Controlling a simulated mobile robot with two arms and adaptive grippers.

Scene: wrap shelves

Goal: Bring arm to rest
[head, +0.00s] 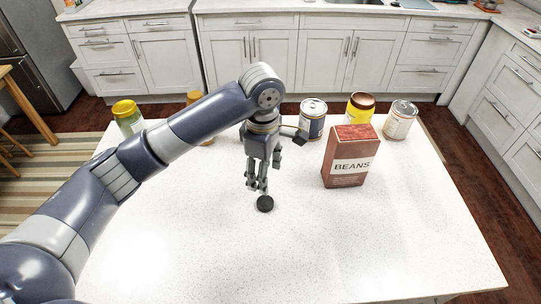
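My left arm comes in from the left and reaches over the white table (330,255). Its gripper (257,187) points down above the middle of the table. A small round black object (265,204) is on the table just below and beside the fingertips. I cannot tell whether the fingers touch it. The fingers look close together, but their gap is unclear. My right gripper is not in view.
A brown beans box (349,158) stands right of the gripper. Behind are a dark-labelled can (312,120), a brown-lidded yellow jar (359,106) and a light can (400,120). A yellow-lidded jar (127,116) stands far left. The front table is clear.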

